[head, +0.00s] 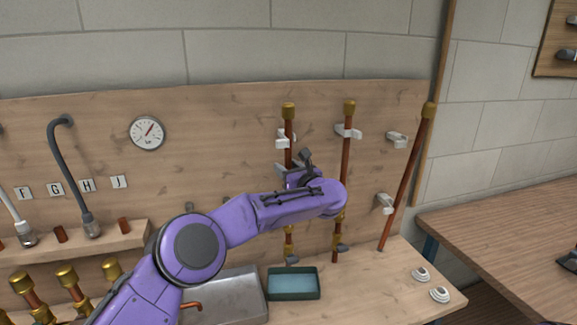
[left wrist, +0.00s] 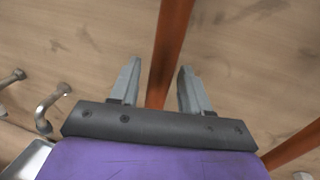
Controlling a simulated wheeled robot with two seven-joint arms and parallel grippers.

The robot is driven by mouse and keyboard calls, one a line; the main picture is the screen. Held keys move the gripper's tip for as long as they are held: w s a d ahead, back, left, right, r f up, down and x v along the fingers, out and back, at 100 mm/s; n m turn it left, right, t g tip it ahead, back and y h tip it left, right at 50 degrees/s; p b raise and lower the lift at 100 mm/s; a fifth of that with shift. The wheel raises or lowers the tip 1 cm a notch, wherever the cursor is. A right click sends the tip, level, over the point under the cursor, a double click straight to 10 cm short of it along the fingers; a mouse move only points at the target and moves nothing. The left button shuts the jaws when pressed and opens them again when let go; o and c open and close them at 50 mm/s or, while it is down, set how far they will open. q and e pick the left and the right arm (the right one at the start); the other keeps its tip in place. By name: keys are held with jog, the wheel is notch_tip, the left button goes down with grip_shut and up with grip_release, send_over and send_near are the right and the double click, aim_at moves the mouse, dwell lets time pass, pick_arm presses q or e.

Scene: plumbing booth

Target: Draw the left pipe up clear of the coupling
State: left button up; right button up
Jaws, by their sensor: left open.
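The left pipe (head: 289,122) is copper with a brass cap and stands upright against the wooden board, in a white clip (head: 283,139). My left gripper (head: 305,158) is at its middle, and my forearm hides part of the pipe. In the left wrist view the fingers (left wrist: 158,78) are open, one on each side of a copper pipe (left wrist: 170,40), with gaps beside it. A brass fitting, seemingly the coupling (head: 289,232), shows below my arm in line with the left pipe. My right gripper is out of view.
A middle pipe (head: 347,150) stands close to the right, and another pipe (head: 408,175) leans farther right. A teal tray (head: 293,296) and a metal basin (head: 238,280) lie below. Empty white clips (head: 397,139) are on the board.

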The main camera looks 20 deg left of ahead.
aim_at(290, 151)
pick_arm(q)
jog(key=shift+s+r, duration=0.15)
jog(key=shift+s, duration=0.05)
jog(key=c, duration=0.4)
jog(key=shift+d, duration=0.1)
grip_shut()
notch_tip(290, 151, up, 5)
jog(key=shift+r+b, duration=0.1)
jog(key=shift+b, duration=0.8)
jog(key=shift+r, duration=0.2)
jog(key=shift+o, duration=2)
grip_release()
jog(key=shift+w+f, duration=0.1)
